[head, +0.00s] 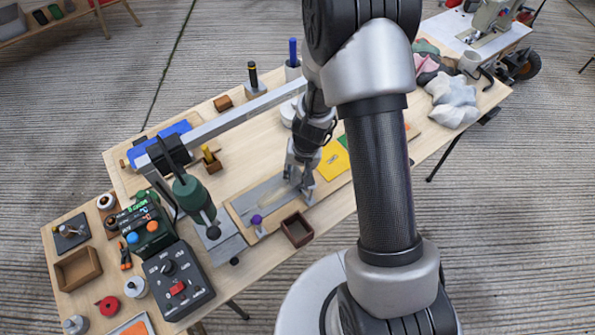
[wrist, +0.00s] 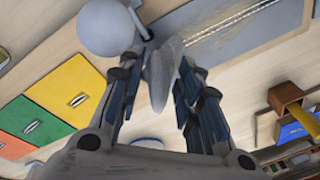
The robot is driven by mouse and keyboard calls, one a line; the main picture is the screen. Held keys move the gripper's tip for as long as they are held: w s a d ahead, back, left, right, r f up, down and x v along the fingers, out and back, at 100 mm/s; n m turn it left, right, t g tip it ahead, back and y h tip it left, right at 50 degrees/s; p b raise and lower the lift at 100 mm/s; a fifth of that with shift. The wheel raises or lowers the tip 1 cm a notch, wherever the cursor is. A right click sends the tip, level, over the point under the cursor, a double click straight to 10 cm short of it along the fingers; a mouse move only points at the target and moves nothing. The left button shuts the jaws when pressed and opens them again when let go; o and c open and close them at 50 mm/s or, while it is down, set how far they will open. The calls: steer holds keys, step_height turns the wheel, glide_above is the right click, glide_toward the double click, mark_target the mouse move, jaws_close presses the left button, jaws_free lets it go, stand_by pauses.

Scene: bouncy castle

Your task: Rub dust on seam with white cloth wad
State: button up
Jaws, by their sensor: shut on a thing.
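A grey panel (head: 258,198) lies on a wooden board on the bench; it also shows at the top of the wrist view (wrist: 275,30). A pale seam line (wrist: 228,22) runs along it, with a lighter smear that may be dust. My gripper (head: 302,192) is low over the panel's right end in the head view. In the wrist view my gripper (wrist: 160,68) is shut on a grey-white cloth wad (wrist: 163,72), which sits between the fingers beside the near end of the seam line. I cannot tell whether the wad touches the panel. In the head view the fingers hide the wad.
A dark green-headed arm device (head: 188,192) stands at the panel's left end. A yellow card (head: 333,160) lies right of my gripper. A pale round thing (wrist: 107,27) is beside the left finger.

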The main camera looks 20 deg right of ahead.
steer(key=shift+f+b, duration=0.95)
steer(key=shift+b, duration=0.05)
steer(key=shift+a, duration=0.15)
